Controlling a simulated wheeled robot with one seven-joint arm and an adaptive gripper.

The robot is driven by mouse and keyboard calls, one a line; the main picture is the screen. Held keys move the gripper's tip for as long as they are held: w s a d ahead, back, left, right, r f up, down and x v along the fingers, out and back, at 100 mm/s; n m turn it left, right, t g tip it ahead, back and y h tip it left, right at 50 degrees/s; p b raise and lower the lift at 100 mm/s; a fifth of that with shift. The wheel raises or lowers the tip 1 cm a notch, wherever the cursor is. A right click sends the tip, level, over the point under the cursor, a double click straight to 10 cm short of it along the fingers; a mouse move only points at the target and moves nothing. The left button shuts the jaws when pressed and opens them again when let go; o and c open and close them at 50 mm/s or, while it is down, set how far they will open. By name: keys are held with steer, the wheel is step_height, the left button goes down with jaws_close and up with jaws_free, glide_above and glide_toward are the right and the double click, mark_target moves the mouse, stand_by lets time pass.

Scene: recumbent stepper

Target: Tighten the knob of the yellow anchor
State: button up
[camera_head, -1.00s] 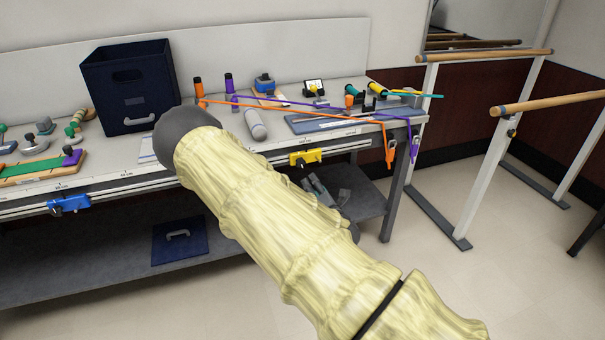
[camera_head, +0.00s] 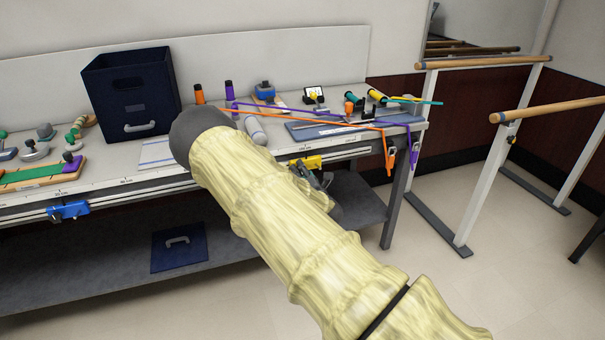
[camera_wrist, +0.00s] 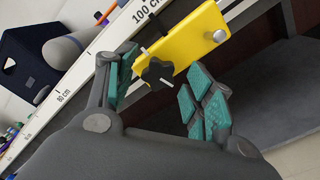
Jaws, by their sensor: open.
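The yellow anchor (camera_head: 306,162) is clamped on the front rail of the workbench, partly hidden behind my gripper in the head view. In the wrist view the yellow anchor (camera_wrist: 190,45) shows as a yellow block with a dark star-shaped knob (camera_wrist: 158,73) on its near face. My gripper (camera_wrist: 160,92) is open, with its teal-padded fingers on either side of the knob and apart from it. In the head view my gripper (camera_head: 318,178) is small and mostly hidden by my pale yellow arm, just below the anchor.
A blue anchor (camera_head: 68,210) sits on the same rail at the left. Orange and purple bands (camera_head: 388,157) hang over the bench's right end. A dark blue bin (camera_head: 130,95) stands on the bench. A grey lower shelf (camera_head: 357,205) lies below the rail. Parallel bars (camera_head: 480,62) stand right.

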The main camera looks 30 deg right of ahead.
steer(key=shift+w, duration=0.2)
steer(key=c, duration=1)
steer(key=shift+m, duration=0.4)
